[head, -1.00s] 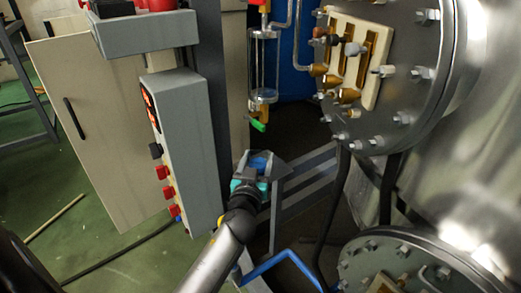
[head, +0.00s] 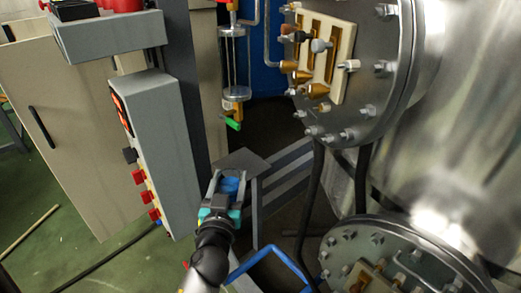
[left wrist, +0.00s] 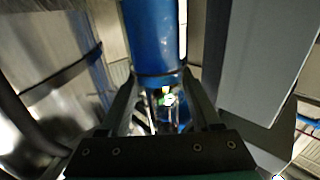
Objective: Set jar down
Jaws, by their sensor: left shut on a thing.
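My left gripper (head: 228,180) is in the lower middle of the head view, its jaws shut on the jar (head: 230,187). The jar shows only as a small blue patch between the fingers. In the left wrist view, clear glass with some blue, apparently the jar (left wrist: 165,104), shows between the two dark fingers; most detail is hidden or blurred. A small grey plate (head: 243,161) on a frame lies just beyond the fingertips in the head view. I cannot tell whether the jar touches anything below. My right gripper is not in view.
A glass receiver (head: 235,62) with a green tap (head: 233,124) hangs above the plate. A grey control box (head: 160,150) with red knobs stands close on the left. A flanged steel vessel (head: 385,70) fills the right. Blue tubing (head: 270,254) runs below.

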